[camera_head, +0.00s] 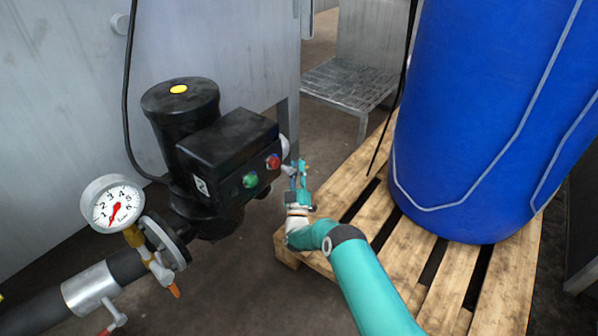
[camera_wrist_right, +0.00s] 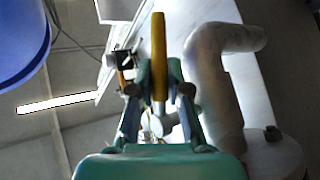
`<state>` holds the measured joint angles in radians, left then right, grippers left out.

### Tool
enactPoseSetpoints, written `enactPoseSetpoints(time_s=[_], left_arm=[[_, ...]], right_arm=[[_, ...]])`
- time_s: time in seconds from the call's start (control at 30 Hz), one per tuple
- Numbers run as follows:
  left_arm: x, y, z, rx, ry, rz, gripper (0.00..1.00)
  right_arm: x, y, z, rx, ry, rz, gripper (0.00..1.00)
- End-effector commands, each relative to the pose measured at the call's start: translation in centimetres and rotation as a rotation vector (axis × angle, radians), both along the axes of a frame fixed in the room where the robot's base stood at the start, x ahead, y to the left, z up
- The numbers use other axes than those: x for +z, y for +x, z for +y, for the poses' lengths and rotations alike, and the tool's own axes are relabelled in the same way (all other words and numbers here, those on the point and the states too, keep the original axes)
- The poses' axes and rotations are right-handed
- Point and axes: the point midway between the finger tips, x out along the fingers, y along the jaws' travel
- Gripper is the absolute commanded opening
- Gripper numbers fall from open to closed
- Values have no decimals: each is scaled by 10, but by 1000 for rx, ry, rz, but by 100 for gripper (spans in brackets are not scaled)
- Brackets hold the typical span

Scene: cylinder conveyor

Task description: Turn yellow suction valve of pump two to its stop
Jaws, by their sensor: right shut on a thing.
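The yellow valve handle (camera_wrist_right: 159,45) is a long bar standing upright in the wrist view. My right gripper (camera_wrist_right: 159,82) is shut on it, with one teal finger on each side. In the head view my right gripper (camera_head: 299,170) is small, just right of the black pump (camera_head: 181,110) and its control box. I cannot make out the yellow handle there. The pump has a yellow dot on top and green and red buttons on its box. My left gripper is not in view.
A pressure gauge (camera_head: 112,204) and an orange-tipped lever (camera_head: 174,290) sit on the pipe at left. A blue drum (camera_head: 470,120) stands on a wooden pallet (camera_head: 510,285) right of my arm. A pale bent pipe (camera_wrist_right: 212,85) runs close beside the gripper in the wrist view.

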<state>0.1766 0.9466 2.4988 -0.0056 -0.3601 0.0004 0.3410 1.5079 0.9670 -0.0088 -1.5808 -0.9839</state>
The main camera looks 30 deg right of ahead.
Motion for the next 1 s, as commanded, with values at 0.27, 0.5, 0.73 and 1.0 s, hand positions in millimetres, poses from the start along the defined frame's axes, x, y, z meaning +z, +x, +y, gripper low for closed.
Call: enactPoseSetpoints(time_s=[0.27,0.5,0.73,1.0], left_arm=[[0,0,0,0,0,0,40],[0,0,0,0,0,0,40],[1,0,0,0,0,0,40],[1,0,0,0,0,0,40]], right_arm=[[-5,1,8,14,1,10,28],[-3,1,4,8,1,6,42],[-4,-1,4,5,2,5,42],[-23,-27,20,6,3,9,42]])
